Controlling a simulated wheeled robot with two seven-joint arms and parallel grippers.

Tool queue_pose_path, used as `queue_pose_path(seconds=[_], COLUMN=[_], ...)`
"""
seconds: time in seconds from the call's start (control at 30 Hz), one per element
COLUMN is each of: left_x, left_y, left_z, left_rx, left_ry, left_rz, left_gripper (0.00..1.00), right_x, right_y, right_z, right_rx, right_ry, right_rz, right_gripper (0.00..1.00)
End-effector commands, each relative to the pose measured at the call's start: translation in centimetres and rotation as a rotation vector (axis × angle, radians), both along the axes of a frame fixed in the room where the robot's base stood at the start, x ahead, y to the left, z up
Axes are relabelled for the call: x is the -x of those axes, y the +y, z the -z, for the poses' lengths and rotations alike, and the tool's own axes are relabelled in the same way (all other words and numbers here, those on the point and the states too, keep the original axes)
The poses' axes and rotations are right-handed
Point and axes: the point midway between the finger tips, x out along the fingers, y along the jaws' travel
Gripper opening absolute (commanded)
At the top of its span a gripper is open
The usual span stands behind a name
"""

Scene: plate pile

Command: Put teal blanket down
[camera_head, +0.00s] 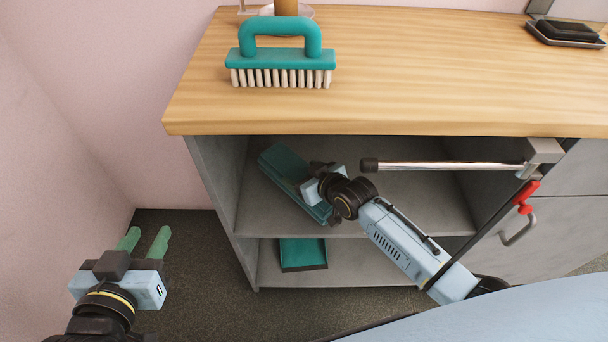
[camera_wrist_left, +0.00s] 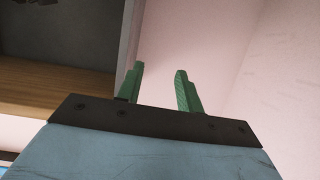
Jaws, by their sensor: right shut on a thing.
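The teal blanket (camera_head: 283,163) is a folded, slab-like bundle on the upper shelf of the grey cabinet, lying at a slant near the left wall. My right gripper (camera_head: 313,184) reaches into the shelf and is shut on the blanket at its right side; its fingertips are partly hidden. The blanket seems to rest on or just above the shelf board; I cannot tell which. My left gripper (camera_head: 143,240) is open and empty, low at the left over the dark floor. Its green fingers also show apart in the left wrist view (camera_wrist_left: 160,85).
The upper shelf (camera_head: 425,205) has bare room right of my right gripper. A teal item (camera_head: 302,254) lies on the lower shelf. A chrome bar (camera_head: 445,167) juts under the wooden top (camera_head: 420,75). On top are a teal brush (camera_head: 280,60) and a black item (camera_head: 567,31).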

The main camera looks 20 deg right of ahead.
Motion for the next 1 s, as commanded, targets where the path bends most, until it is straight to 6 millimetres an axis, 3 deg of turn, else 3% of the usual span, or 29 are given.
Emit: queue_pose_path(seconds=[0.3,0.33,0.5,0.83,1.0], left_x=[-0.1,-0.1,-0.1,0.0,0.6], left_y=[0.0,-0.1,-0.1,0.0,0.5], left_z=[-0.1,-0.2,-0.2,-0.1,1.1], left_rx=[0.002,0.003,0.003,0.0,-0.023], left_ry=[-0.008,-0.012,-0.01,-0.001,0.084], left_rz=[0.001,0.001,0.001,0.0,-0.008], left_gripper=[0.36,0.36,0.36,0.36,0.36], right_x=[-0.1,0.0,0.0,0.0,0.6], right_y=[0.0,0.0,0.0,0.0,-0.3], right_z=[-0.1,0.1,0.1,-0.1,-0.4], right_rx=[-0.002,0.0,0.0,0.0,0.001], right_ry=[-0.006,0.0,0.0,0.0,0.001], right_rz=[0.001,0.0,0.0,0.0,0.001], right_gripper=[0.31,0.73,0.96,0.96,0.96])
